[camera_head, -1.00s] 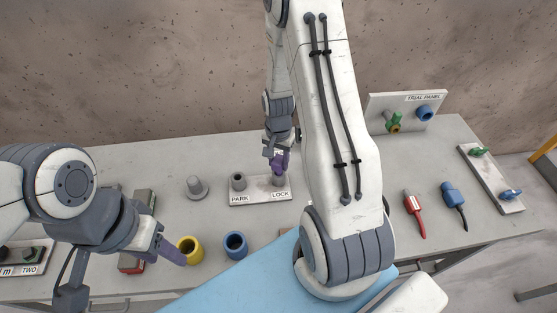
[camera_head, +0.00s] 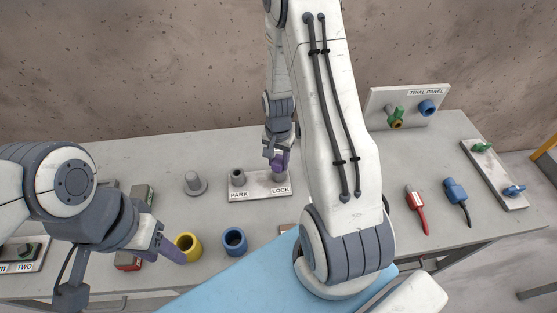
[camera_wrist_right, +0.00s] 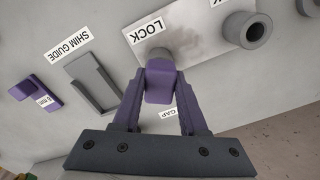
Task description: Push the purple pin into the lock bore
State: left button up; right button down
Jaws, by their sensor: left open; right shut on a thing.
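My right gripper (camera_head: 278,160) is shut on the purple pin, at the LOCK end of the labelled grey plate (camera_head: 252,192). In the right wrist view, the purple pin (camera_wrist_right: 159,82) sits between the two purple-grey fingers. The lock bore's grey collar (camera_wrist_right: 158,54) shows just beyond the pin, mostly covered by it. In the head view, the lock collar (camera_head: 280,177) is directly below the gripper. I cannot tell whether the pin's tip is inside the bore. The park collar (camera_head: 237,176) stands beside it. My left gripper (camera_head: 168,251) is open, near the yellow ring.
A yellow ring (camera_head: 188,246) and a blue ring (camera_head: 234,241) stand at the front. Red (camera_head: 415,207) and blue (camera_head: 456,201) plugs lie on the right. A shim guide (camera_wrist_right: 92,83) is near the lock.

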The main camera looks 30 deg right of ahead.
jog(key=shift+f, duration=0.35)
jog(key=shift+c, duration=1.8)
grip_release()
notch_tip(320, 180, up, 11)
jog(key=shift+f+b, duration=0.2)
jog(key=shift+b, duration=0.8)
